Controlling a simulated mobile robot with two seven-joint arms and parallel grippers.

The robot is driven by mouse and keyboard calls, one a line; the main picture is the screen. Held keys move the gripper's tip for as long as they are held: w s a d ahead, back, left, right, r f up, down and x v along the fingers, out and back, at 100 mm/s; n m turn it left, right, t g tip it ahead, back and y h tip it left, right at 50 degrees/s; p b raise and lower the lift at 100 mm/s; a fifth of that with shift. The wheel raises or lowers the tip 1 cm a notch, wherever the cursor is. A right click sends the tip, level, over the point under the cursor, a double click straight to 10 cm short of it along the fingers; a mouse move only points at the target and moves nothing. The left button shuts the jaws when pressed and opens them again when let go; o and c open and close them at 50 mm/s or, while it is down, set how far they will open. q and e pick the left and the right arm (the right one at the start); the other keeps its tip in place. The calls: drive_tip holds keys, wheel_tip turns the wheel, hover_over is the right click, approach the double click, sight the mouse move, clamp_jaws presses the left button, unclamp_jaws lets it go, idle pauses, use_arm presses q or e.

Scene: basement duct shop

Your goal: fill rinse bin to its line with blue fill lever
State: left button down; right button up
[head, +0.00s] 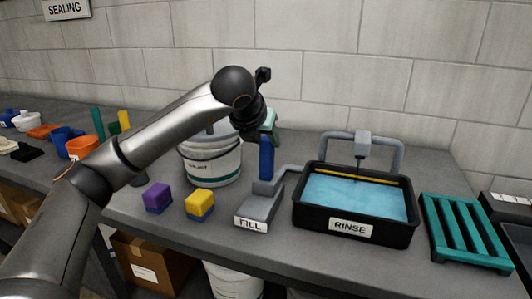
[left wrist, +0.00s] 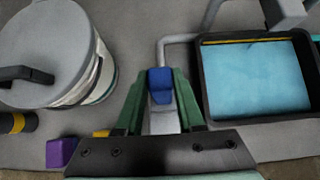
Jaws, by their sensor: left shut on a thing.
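My left gripper (head: 268,122) is shut on the upper part of the upright blue fill lever (head: 266,160). In the left wrist view the lever's blue top (left wrist: 160,84) sits between the two green fingers of the gripper (left wrist: 160,75). The lever stands on a grey base labelled FILL. The black rinse bin (head: 350,226), labelled RINSE, is to its right under a grey spout (head: 362,140). Blue water (head: 355,198) covers the bin's floor. The yellow line (head: 360,173) shows on its back inner wall, with the water's edge close below it. My right gripper is out of view.
A lidded white bucket (head: 212,165) stands left of the lever. A purple block (head: 157,196) and a yellow-blue block (head: 199,203) lie near the front edge. A green slatted rack (head: 466,230) is right of the bin. A block wall rises behind.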

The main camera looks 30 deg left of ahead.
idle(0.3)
use_arm(q)
drive_tip(key=c, duration=0.5)
unclamp_jaws()
drive_tip(key=shift+s, duration=0.1)
drive_tip(key=v, duration=1.2)
drive_tip(key=shift+s+d+r, duration=0.1)
drive_tip(key=shift+s+r, duration=0.05)
drive_tip(key=shift+r, duration=0.05)
